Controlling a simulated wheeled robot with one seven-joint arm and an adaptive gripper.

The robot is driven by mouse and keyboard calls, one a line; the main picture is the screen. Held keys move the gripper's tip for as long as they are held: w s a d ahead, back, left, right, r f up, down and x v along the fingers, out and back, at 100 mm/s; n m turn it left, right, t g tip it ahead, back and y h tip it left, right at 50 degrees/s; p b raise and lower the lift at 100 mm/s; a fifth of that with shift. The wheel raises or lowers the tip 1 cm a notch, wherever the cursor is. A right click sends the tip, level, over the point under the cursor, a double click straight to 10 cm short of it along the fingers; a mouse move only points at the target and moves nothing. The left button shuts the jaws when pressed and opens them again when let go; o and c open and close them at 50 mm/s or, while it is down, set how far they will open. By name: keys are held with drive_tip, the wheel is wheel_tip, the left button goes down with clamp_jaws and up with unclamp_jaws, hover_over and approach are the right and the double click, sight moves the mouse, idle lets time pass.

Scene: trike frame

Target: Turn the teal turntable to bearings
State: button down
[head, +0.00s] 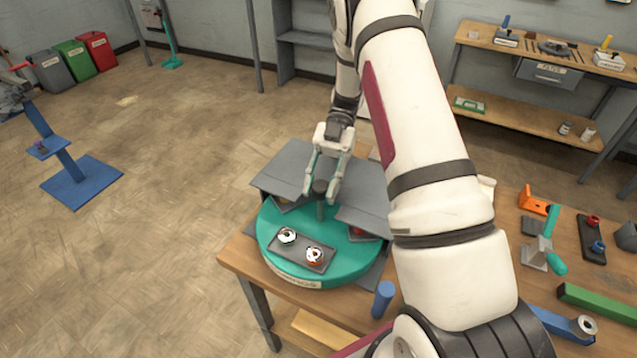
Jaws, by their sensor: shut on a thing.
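The teal turntable (341,269) sits on the wooden workbench in the head view. A dark plate with two ring-shaped bearings, one at left (287,236) and one at right (314,255), lies on its front side. Grey covers (284,178) stand over its back and sides, with orange-red items partly showing beneath.
A blue stand (75,180) is on the floor at left. The floor between is clear.

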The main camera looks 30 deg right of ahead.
drive_tip(key=c, duration=1.2)
unclamp_jaws()
drive_tip(key=shift+o, duration=0.2)
drive_tip(key=v, duration=0.7)
drive_tip(key=shift+w+d, duration=0.15)
drive_tip(key=shift+w, duration=0.1)
